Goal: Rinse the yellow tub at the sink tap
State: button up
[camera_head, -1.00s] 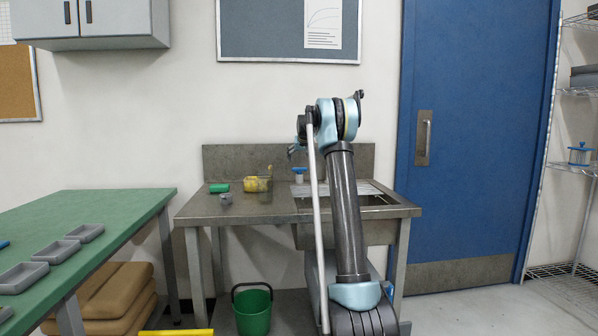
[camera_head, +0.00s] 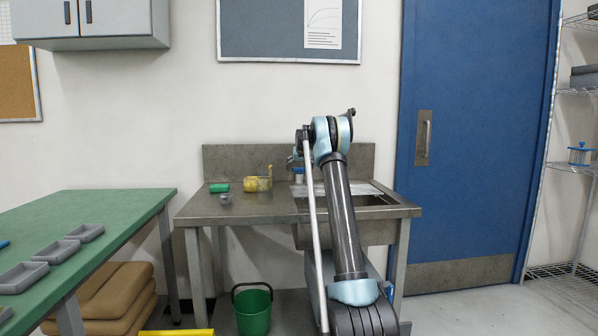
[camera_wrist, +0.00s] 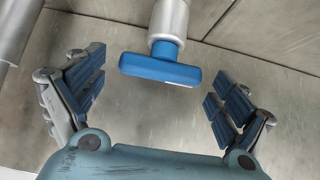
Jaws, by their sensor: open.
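In the wrist view, the blue T-shaped tap handle (camera_wrist: 160,68) sits on a pale metal stem between my open fingers, towards their far side. My gripper (camera_wrist: 155,92) is open, one finger on each side, with visible gaps to the handle. In the head view the blue tap handle (camera_head: 298,175) shows small behind the sink, partly covered by my arm. The yellow tub (camera_head: 250,185) stands on the steel counter left of the sink (camera_head: 385,199), away from my gripper. My fingers cannot be made out in the head view.
A green cylinder (camera_head: 219,188) and a small grey cup (camera_head: 226,199) stand near the tub on the counter (camera_head: 195,207). A grey metal pipe (camera_wrist: 15,30) is at the wrist view's upper left. A green bucket (camera_head: 252,311) stands below. The green table (camera_head: 120,205) is at left.

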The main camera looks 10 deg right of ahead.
jog(key=shift+c, duration=0.5)
jog(key=c, duration=1)
jog(key=shift+o, duration=0.2)
jog(key=shift+d, duration=0.1)
jog(key=shift+d+n+y, duration=0.1)
jog(key=shift+n+y, duration=1.2)
jog(key=shift+n, duration=0.4)
jog(key=o, duration=1.1)
jog(key=shift+c, duration=0.2)
